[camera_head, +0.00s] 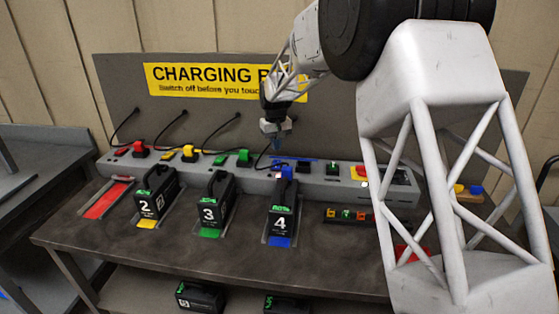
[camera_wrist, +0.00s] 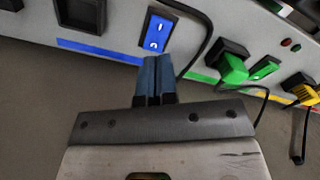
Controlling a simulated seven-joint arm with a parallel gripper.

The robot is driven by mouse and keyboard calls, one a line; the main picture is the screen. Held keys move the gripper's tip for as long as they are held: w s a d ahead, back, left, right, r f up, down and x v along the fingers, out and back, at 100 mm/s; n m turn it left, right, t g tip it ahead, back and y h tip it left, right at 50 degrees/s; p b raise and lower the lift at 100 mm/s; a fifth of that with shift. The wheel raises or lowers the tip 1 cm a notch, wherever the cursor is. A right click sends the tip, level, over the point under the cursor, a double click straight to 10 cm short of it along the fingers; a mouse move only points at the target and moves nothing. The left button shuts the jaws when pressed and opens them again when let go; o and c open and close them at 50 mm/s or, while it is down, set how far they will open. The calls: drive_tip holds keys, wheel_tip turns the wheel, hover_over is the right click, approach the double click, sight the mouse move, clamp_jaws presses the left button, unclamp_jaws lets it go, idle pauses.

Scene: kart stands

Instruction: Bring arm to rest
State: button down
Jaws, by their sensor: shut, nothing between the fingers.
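My gripper (camera_head: 276,140) hangs over the rear power strip of the charging bench, behind the battery marked 4 (camera_head: 281,218). In the wrist view its two blue fingertips (camera_wrist: 153,66) are pressed together with nothing between them. They point at the blue rocker switch (camera_wrist: 158,32) on the grey strip and sit just short of it in the picture. I cannot tell whether they touch it.
Batteries 2 (camera_head: 156,197) and 3 (camera_head: 212,205) stand in their bays; the red bay (camera_head: 107,201) is empty. Red (camera_head: 140,149), yellow (camera_head: 189,153) and green (camera_head: 245,158) plugs with cables sit along the strip. The charging sign (camera_head: 200,81) is behind. The bench front (camera_head: 150,250) is clear.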

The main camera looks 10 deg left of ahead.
drive_tip(key=s+d+r+m, duration=0.1)
drive_tip(key=s+d+r, duration=0.4)
drive_tip(key=s+d, duration=0.25)
drive_tip(key=s+d+r+m+t, duration=0.1)
drive_tip(key=s+d+r, duration=0.3)
drive_tip(key=s+d, duration=0.35)
drive_tip(key=s+d+r+m, duration=0.1)
drive_tip(key=s+d+r, duration=0.4)
drive_tip(key=s+d, duration=0.25)
drive_tip(key=s+d+f+m, duration=0.1)
drive_tip(key=s+d, duration=0.2)
drive_tip(key=s, duration=0.7)
drive_tip(key=s+d+f+m+t, duration=0.1)
drive_tip(key=s+d, duration=0.3)
drive_tip(key=s, duration=0.7)
drive_tip(key=s+d+f+m, duration=0.1)
drive_tip(key=s+d, duration=0.3)
drive_tip(key=s, duration=0.6)
drive_tip(key=shift+s+d+f+t, duration=0.2)
drive_tip(key=shift+s+f+t, duration=0.1)
drive_tip(key=shift+f, duration=0.35)
